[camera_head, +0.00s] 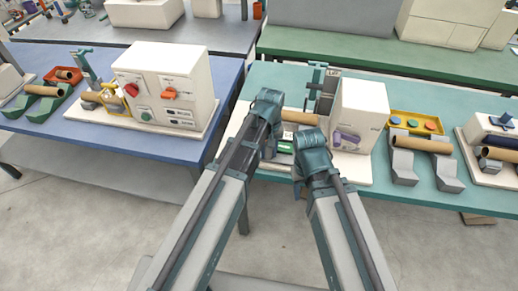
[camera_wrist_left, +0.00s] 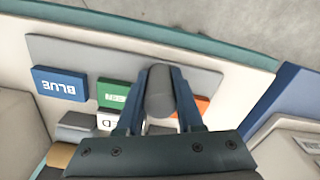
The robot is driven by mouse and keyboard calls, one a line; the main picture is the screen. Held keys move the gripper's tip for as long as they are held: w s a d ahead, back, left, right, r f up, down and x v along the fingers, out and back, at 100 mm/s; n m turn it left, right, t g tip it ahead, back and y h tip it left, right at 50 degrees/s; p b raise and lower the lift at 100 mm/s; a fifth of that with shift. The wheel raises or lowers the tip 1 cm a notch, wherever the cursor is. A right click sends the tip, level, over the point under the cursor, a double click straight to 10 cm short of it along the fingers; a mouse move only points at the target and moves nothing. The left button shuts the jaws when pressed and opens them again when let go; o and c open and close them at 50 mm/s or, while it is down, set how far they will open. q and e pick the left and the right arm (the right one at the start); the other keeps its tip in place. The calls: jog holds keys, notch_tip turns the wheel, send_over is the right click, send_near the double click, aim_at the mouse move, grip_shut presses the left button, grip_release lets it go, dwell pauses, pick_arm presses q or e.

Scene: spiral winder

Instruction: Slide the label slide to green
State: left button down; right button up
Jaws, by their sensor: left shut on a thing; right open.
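In the left wrist view, my left gripper (camera_wrist_left: 160,105) is shut on the grey knob of the label slide (camera_wrist_left: 160,85), its fingers on both sides of it. The knob is between the green plate (camera_wrist_left: 117,93) and an orange-red plate (camera_wrist_left: 188,106) partly hidden behind a finger. A blue plate reading BLUE (camera_wrist_left: 60,84) lies at the far left. A white label ending in D (camera_wrist_left: 106,122) shows below the green plate, partly hidden. In the head view, my left gripper (camera_head: 268,152) is at the machine's front, near the green plate (camera_head: 285,148). My right gripper (camera_head: 298,182) is open and empty beside it.
The white machine box (camera_head: 360,115) stands behind right on the teal table. A cardboard tube (camera_head: 300,116) lies behind my grippers. A yellow tray (camera_head: 415,122) and a tube on grey stands (camera_head: 422,145) are to the right. A blue table (camera_head: 120,140) with another machine is left.

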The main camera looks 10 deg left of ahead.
pick_arm(q)
jog(key=c, duration=0.5)
grip_release()
jog(key=shift+c, duration=0.2)
jog(key=shift+r, duration=0.1)
notch_tip(320, 180, up, 14)
jog(key=p, duration=1.4)
jog(key=shift+f, duration=0.2)
